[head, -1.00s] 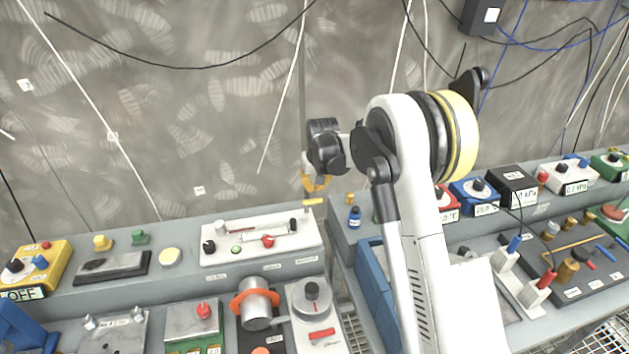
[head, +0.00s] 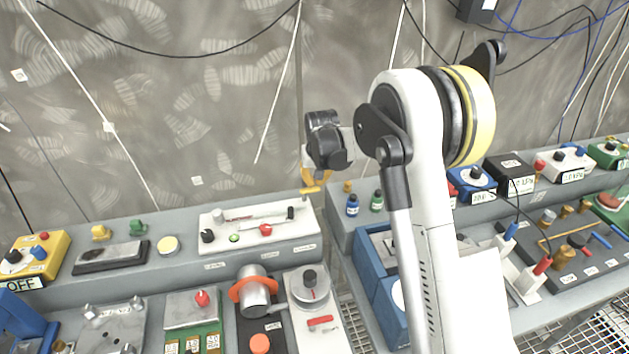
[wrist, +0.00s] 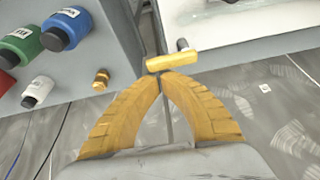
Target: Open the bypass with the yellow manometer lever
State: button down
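The yellow lever (head: 311,190) sticks out at the back right end of a white panel (head: 215,248) in the head view. In the wrist view the yellow lever (wrist: 172,62) lies crosswise just beyond my fingertips, with a dark pin beside it. My gripper (head: 311,180) is over the lever, partly hidden by my wrist. In the wrist view, the yellow fingers of my gripper (wrist: 162,76) arch together and their tips meet, with nothing seen between them. The tips are very close to the lever; whether they touch it is unclear.
Blue (wrist: 66,27) and green (wrist: 20,44) bottles and a small brass knob (wrist: 101,79) are at left in the wrist view. The white panel also carries a red knob (head: 265,230). Grey wall (head: 220,90) lies behind the consoles, with hanging cables.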

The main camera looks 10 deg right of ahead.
jog(key=shift+s+d+m+h, duration=0.15)
jog(key=shift+s+m+h, duration=0.15)
jog(key=shift+m, duration=0.5)
jog(key=s+a+m+g+h+b, duration=0.1)
jog(key=s+m+g+h, duration=0.2)
jog(key=m, duration=1)
jog(key=shift+s+a, duration=0.35)
jog(key=shift+s, duration=1.05)
notch_tip(320, 180, up, 10)
jog(key=p, duration=0.1)
jog(key=shift+d+f+p, duration=0.25)
jog(key=shift+p, duration=0.1)
